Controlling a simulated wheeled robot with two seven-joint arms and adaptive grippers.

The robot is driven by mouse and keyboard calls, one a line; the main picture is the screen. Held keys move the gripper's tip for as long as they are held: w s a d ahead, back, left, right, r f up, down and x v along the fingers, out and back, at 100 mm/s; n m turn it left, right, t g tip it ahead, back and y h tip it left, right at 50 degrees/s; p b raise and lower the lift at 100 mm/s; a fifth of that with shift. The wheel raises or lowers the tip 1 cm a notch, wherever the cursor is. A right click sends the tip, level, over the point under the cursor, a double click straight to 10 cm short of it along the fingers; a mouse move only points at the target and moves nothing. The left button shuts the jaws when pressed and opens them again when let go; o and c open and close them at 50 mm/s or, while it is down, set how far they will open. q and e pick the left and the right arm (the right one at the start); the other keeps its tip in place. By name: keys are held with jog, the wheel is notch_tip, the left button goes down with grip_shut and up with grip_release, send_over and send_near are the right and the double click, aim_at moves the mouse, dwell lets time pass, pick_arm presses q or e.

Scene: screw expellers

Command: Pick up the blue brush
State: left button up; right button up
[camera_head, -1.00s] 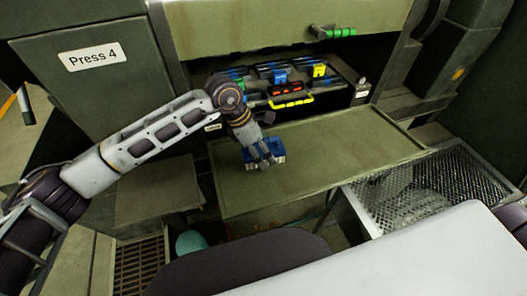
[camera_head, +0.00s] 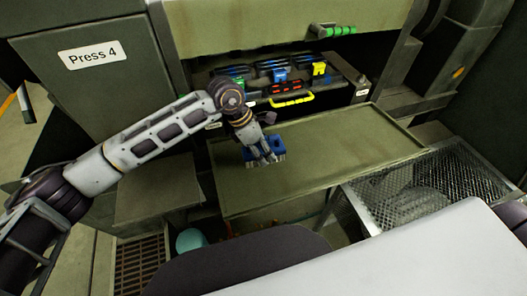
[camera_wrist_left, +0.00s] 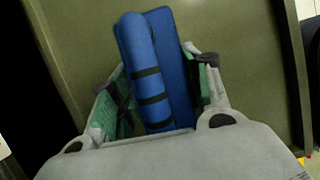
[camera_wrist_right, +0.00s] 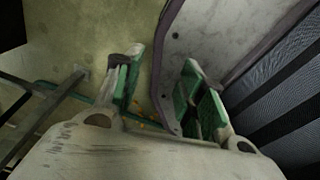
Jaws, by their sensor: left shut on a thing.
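The blue brush (camera_head: 278,146) is at the left part of the green tray table (camera_head: 340,150), with pale bristles along its lower edge. My left gripper (camera_head: 264,158) comes down over it and is shut on it. In the left wrist view the brush (camera_wrist_left: 172,55) lies between the two green-padded fingers of my left gripper (camera_wrist_left: 160,95), its round blue handle beside a flat blue block. I cannot tell whether the brush touches the tray. My right gripper (camera_wrist_right: 160,90) shows only in its wrist view, with its fingers apart and nothing seen between them.
Behind the tray is an open press compartment with a yellow-handled item (camera_head: 291,102), a blue item (camera_head: 280,75) and a yellow item (camera_head: 319,69). A wire mesh basket (camera_head: 480,165) stands at the right. The tray's middle and right are clear.

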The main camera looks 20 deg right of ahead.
aim_at(270, 140)
pick_arm(q)
jog(key=shift+r, duration=0.15)
pick_arm(e)
jog(key=shift+a, duration=0.25)
pick_arm(q)
jog(key=shift+r, duration=0.6)
notch_tip(270, 140, up, 8)
jog(key=shift+f+b, duration=0.25)
jog(key=shift+b, duration=0.55)
jog(key=shift+r, duration=0.55)
pick_arm(e)
jog(key=shift+w+d+f, duration=0.2)
jog(key=shift+d+f, duration=0.25)
jog(key=shift+d, duration=0.05)
jog(key=shift+w+d+f, duration=0.2)
jog(key=shift+d+f, duration=0.2)
jog(key=shift+d, duration=0.05)
jog(key=shift+a, duration=0.15)
